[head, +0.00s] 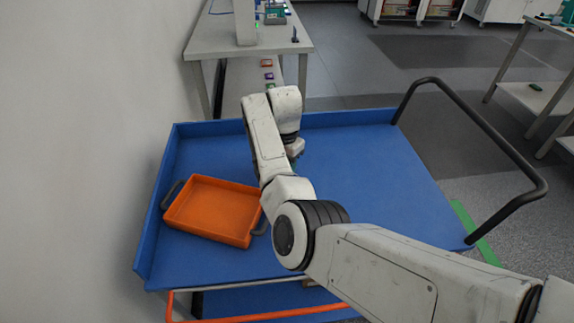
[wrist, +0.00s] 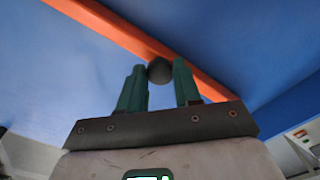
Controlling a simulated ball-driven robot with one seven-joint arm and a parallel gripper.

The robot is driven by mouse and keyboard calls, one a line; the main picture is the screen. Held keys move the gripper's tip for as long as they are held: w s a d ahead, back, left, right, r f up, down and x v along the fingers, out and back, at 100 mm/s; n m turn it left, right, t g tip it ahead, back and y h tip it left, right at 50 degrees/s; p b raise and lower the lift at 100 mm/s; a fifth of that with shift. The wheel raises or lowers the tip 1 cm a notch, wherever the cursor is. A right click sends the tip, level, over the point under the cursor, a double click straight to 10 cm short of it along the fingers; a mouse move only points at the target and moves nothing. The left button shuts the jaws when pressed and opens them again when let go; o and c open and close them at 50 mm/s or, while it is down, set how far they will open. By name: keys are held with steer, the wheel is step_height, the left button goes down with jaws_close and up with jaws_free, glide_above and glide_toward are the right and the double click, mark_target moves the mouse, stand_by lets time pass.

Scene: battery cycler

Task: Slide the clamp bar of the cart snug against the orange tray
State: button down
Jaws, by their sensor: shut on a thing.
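The orange tray (head: 215,209) with dark side handles lies on the left part of the blue cart deck (head: 375,165). In the wrist view, an orange bar (wrist: 105,22), which looks like the clamp bar, runs diagonally across blue surfaces and carries a dark round knob (wrist: 160,72). My gripper (wrist: 160,66) has its two teal fingers on either side of this knob and is shut on it. In the head view my arm hides the bar and most of the gripper, so the gap between bar and tray cannot be seen.
The cart has a raised blue rim at the left and back and a black push handle (head: 490,130) at the right. An orange rail (head: 250,317) shows at the lower front. A white wall (head: 80,140) stands close at left. A table (head: 215,40) stands behind. The deck's right half is clear.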

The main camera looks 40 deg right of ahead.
steer(key=c, duration=0.8)
jaws_free()
step_height(320, 180, up, 11)
steer(key=shift+f+b, duration=0.1)
steer(key=shift+b, duration=0.2)
